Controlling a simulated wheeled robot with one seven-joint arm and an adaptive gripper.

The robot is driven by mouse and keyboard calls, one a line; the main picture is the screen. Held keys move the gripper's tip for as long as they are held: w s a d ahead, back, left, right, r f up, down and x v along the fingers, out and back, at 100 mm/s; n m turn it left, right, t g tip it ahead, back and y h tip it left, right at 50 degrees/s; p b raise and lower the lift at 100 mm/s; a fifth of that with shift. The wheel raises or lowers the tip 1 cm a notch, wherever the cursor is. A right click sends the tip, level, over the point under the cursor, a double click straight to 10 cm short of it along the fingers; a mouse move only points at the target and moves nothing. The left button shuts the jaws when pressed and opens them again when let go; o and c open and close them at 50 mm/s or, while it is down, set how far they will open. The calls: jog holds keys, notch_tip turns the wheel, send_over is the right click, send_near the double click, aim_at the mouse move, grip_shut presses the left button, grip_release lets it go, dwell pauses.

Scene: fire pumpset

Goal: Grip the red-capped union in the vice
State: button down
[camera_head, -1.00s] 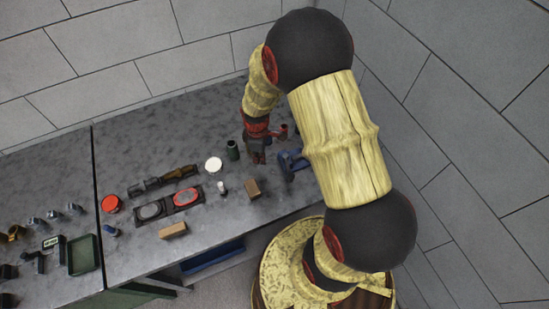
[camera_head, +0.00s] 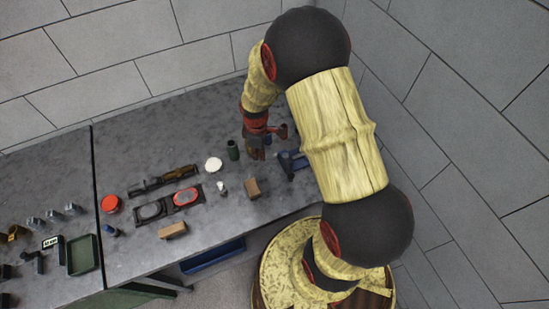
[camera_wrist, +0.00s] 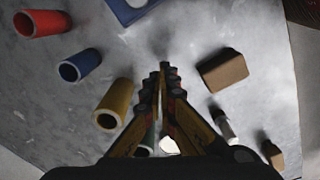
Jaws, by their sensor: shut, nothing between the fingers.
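My gripper (camera_head: 256,155) is shut and empty above the bench, left of the blue vice (camera_head: 291,163). Its closed fingertips show in the wrist view (camera_wrist: 162,70). A blue piece, probably the vice's edge (camera_wrist: 130,8), shows at the top of the wrist view. A red cylinder (camera_wrist: 42,22) lies at that view's upper left, apart from the fingers; it also shows just right of my gripper in the head view (camera_head: 281,131). I cannot tell whether it is the red-capped union. The vice jaws are too small to read.
A blue tube (camera_wrist: 80,66) and a yellow tube (camera_wrist: 113,103) lie left of my fingers. A brown block (camera_wrist: 222,70) is on the right. A green cylinder (camera_head: 233,150) and white disc (camera_head: 213,165) stand left of my gripper. Walls close in behind and right.

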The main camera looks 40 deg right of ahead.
notch_tip(320, 180, up, 7)
jog(key=p, duration=0.4)
jog(key=shift+p, duration=0.35)
dwell(0.6)
jog(key=s+a+r+m+t+b, duration=0.2)
jog(key=s+a+r+m+b, duration=0.2)
jog(key=s+r+b, duration=0.3)
jog(key=s+a+r+m+t+b, duration=0.3)
jog(key=s+a+r+m+b, duration=0.2)
jog(key=s+r, duration=0.5)
notch_tip(320, 180, up, 2)
jog(key=shift+a+r+m+t+b, duration=0.15)
jog(key=shift+m+t+b, duration=0.2)
jog(key=shift+b, duration=0.65)
